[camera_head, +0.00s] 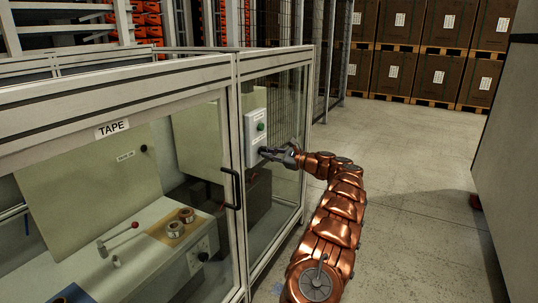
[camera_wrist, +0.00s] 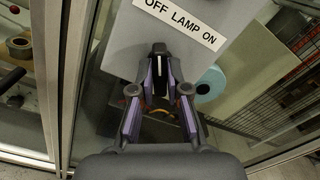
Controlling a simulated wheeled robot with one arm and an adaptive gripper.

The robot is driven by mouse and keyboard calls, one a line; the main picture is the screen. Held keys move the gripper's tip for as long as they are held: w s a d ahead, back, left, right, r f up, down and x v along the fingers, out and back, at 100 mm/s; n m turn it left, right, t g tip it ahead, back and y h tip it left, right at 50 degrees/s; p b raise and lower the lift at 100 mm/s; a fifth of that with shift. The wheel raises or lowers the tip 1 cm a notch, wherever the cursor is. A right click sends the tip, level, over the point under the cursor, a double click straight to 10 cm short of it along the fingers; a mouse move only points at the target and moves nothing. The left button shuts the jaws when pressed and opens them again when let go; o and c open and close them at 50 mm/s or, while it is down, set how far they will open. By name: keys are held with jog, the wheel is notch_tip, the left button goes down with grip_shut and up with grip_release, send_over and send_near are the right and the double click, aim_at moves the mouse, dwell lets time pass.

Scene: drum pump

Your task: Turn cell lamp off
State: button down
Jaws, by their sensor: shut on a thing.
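A light grey control box (camera_head: 255,136) is mounted on the glass-and-aluminium cell front. In the wrist view, a white label (camera_wrist: 181,22) reads "OFF LAMP ON" above a black lamp switch knob (camera_wrist: 160,51). The knob's handle looks roughly upright in that view; its exact setting is hard to tell. My gripper (camera_wrist: 163,80) is shut on the knob, with one finger on each side. In the head view, my gripper (camera_head: 269,154) reaches the lower part of the box from the right and hides the knob.
A glass door marked TAPE (camera_head: 112,129) has a black handle (camera_head: 231,188) left of the box. Behind the glass are a bench (camera_head: 150,262) and tape rolls (camera_head: 187,215). Stacked cartons (camera_head: 400,75) stand at the back. The floor (camera_head: 420,170) right of my arm is clear.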

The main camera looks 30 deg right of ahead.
jog(key=c, duration=1.2)
grip_release()
jog(key=shift+o, duration=0.2)
jog(key=v, duration=1.2)
